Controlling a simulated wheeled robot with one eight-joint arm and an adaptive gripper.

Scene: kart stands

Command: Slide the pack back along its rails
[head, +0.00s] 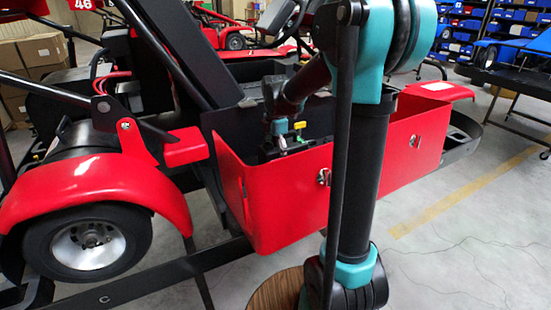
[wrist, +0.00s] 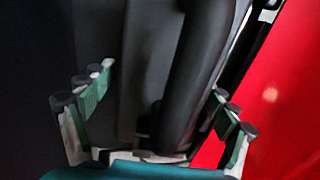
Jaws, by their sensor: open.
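My gripper (wrist: 157,98) is open, its pale green fingers spread wide in the wrist view. A thick dark bar (wrist: 195,75), like a handle, runs between the fingers, nearer the right one. I cannot tell if either finger touches it. A dark grey surface (wrist: 130,65), which looks like the pack, lies behind the bar. In the head view my arm reaches down into the kart's red side box (head: 285,210), and the fingertips are hidden there. A small yellow piece (head: 300,125) shows beside my wrist. The rails cannot be made out.
The red box wall (wrist: 285,90) stands close on the right in the wrist view. The kart's rear wheel (head: 88,243) and red fender (head: 95,185) are at left. A round wooden top (head: 275,291) is below the box. Open floor (head: 455,250) lies at right.

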